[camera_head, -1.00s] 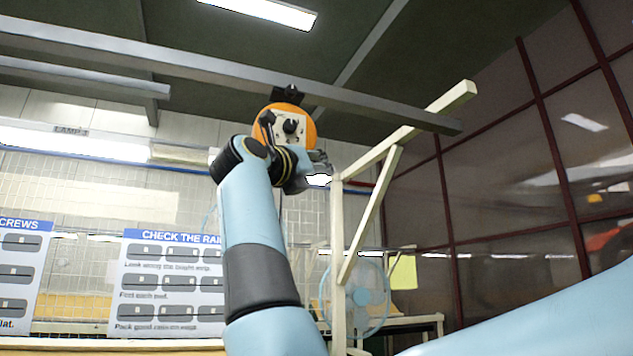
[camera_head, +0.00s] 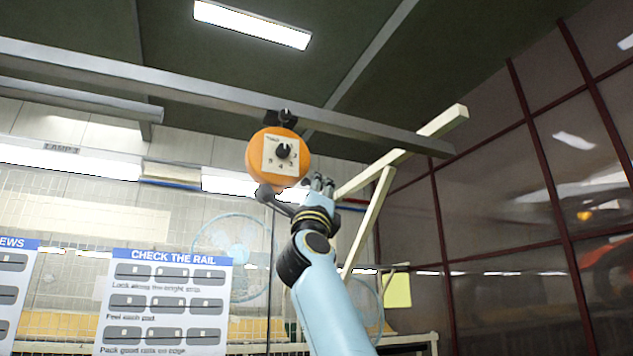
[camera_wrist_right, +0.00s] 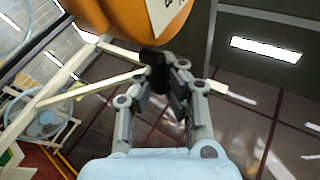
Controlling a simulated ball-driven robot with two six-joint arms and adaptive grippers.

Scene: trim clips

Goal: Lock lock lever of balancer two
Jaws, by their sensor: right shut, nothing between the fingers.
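The balancer (camera_head: 257,160) is an orange drum hanging under the grey overhead rail. Its pale plate (camera_head: 283,156) carries numerals and a black knob. A dark rounded piece (camera_head: 265,193) with a grey bar sits at its lower edge; I cannot tell surely whether this is the lock lever. My right gripper (camera_head: 321,183) is just right of the drum's lower side, shut and empty. In the right wrist view the gripper (camera_wrist_right: 160,70) points up at the orange drum (camera_wrist_right: 125,15), with a black piece (camera_wrist_right: 154,57) by its fingertips; contact is unclear. My left gripper is out of view.
The grey rail (camera_head: 200,92) runs across above the balancer. A cream wooden post with an angled arm (camera_head: 400,150) stands close right of my gripper. A "CHECK THE RAIL" board (camera_head: 165,300) and a fan (camera_head: 240,255) are behind. Glazed panels fill the right side.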

